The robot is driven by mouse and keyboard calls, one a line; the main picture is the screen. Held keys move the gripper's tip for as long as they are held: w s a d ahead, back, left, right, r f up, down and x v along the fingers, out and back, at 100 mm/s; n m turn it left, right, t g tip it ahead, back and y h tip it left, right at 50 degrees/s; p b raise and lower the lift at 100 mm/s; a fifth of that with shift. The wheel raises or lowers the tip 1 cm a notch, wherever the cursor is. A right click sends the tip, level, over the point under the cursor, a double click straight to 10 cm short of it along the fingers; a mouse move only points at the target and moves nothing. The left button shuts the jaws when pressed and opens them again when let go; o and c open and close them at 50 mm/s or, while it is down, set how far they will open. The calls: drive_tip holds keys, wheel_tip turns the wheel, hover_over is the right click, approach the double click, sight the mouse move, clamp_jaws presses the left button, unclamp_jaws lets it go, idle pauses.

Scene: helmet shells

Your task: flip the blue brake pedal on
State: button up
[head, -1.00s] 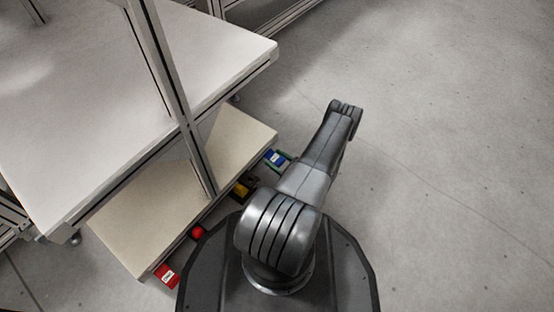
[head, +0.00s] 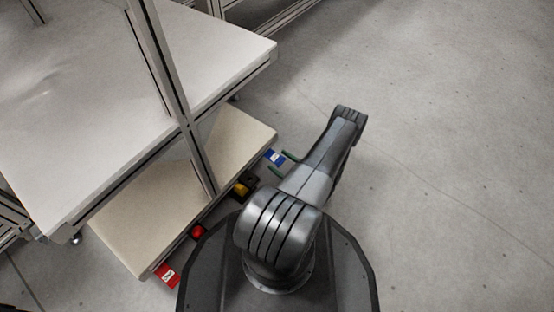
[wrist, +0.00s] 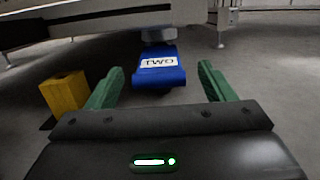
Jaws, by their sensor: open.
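The blue brake pedal (head: 273,156) sticks out from the edge of the low shelf in the head view. In the wrist view the blue pedal (wrist: 160,76) carries a white label reading "TWO" and hangs below a grey mount. My gripper (head: 278,160) has two green fingers, spread apart and empty. In the wrist view my gripper (wrist: 159,77) has one finger on each side of the pedal's line, with the pedal ahead of the fingertips. I see no contact. I cannot tell whether the pedal is flipped on.
A yellow block on a dark base (head: 241,189) sits beside the pedal and shows left of my gripper in the wrist view (wrist: 64,93). A red button (head: 198,231) and a red labelled pedal (head: 167,275) lie further along the shelf (head: 150,225). Open floor (head: 440,170) lies right.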

sight(269, 153)
drive_tip(key=v, duration=1.1)
drive_tip(key=shift+s+d+f, duration=0.1)
drive_tip(key=shift+s+d, duration=0.1)
drive_tip(key=shift+d, duration=0.1)
drive_tip(key=shift+g+h, duration=0.4)
drive_tip(key=shift+h, duration=0.1)
drive_tip(key=r+x, duration=0.1)
drive_tip(key=x, duration=0.4)
drive_tip(key=r+x, duration=0.1)
drive_tip(key=x, duration=0.8)
drive_tip(key=shift+w+a+r+b, duration=0.2)
drive_tip(key=shift+a+r+b, duration=0.1)
drive_tip(key=shift+r+b, duration=0.1)
